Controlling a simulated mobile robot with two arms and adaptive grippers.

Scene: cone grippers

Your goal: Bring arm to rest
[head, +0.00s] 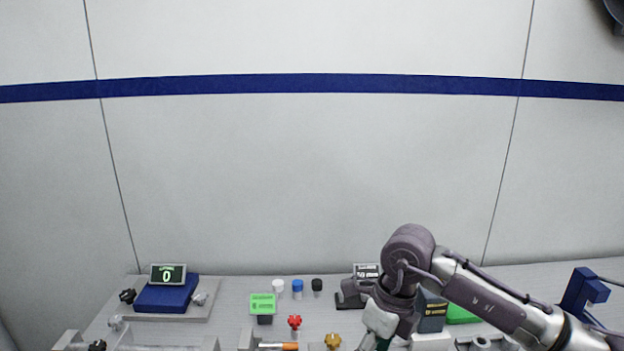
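My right arm (485,300) comes in from the lower right and bends down at a rounded joint over the front of the bench. Its wrist end (380,318) points down, with a light housing and a dark green part at the bottom edge of the picture. The fingertips are cut off by that edge, so I cannot tell whether the gripper is open or shut or holds anything. My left arm and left gripper are not in view.
A grey bench (235,290) stands against a pale wall. A blue device with a display reading 0 (168,295) is at the left. White, blue and black caps (297,286), a green-topped block (263,304) and red (294,322) and brass (332,341) knobs are mid-bench. A blue bracket (582,293) is right.

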